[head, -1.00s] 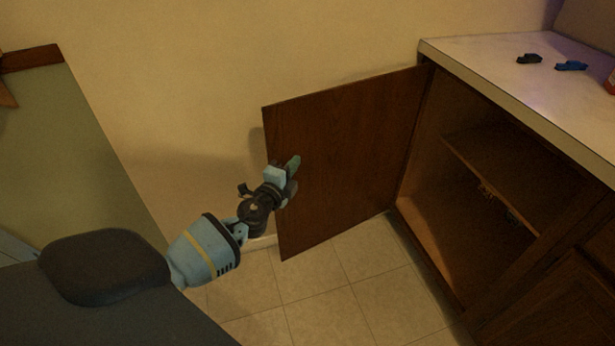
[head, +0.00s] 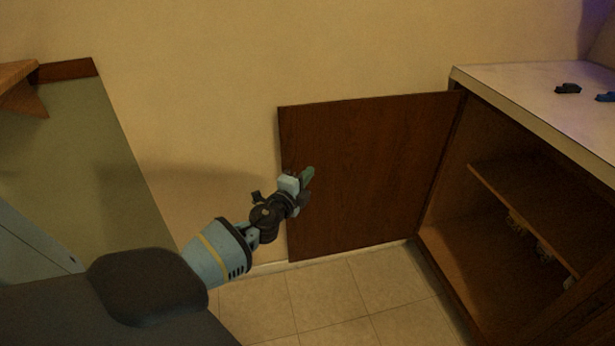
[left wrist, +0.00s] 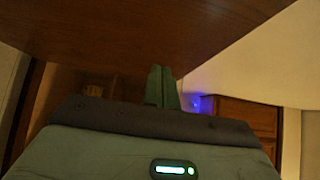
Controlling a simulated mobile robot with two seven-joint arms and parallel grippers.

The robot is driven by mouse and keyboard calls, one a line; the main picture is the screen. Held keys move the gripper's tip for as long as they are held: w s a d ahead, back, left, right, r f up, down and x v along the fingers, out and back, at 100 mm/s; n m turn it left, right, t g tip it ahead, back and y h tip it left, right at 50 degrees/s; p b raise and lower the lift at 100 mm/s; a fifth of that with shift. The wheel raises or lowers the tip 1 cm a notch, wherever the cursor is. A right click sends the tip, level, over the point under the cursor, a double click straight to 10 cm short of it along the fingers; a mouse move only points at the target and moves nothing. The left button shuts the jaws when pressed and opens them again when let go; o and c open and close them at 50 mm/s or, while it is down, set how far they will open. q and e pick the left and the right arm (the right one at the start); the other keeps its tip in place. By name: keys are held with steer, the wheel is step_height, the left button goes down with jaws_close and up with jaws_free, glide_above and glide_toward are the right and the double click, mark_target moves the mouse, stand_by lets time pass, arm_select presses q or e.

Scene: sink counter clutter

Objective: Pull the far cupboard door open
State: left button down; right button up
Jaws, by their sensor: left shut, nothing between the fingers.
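The far cupboard door (head: 375,170) is a dark brown wooden panel. It stands wide open, swung out from the cupboard (head: 500,235) and close to the back wall. My left gripper (head: 306,179) is at the door's free edge, on its inner face, about mid-height. Its fingers are shut with nothing between them. In the left wrist view the shut green fingers (left wrist: 162,87) point forward, with the door (left wrist: 130,30) filling the top of the picture. I cannot tell whether the fingers touch the door. My right gripper is out of view.
The cupboard's inside shows a shelf (head: 545,205) with several small items under it. The tiled floor (head: 330,300) below the door is clear. A greenish surface (head: 70,150) stands at left.

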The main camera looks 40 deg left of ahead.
arm_select(q)
steer(key=v, duration=0.8)
steer(key=shift+p, duration=0.3)
steer(key=shift+w, duration=0.1)
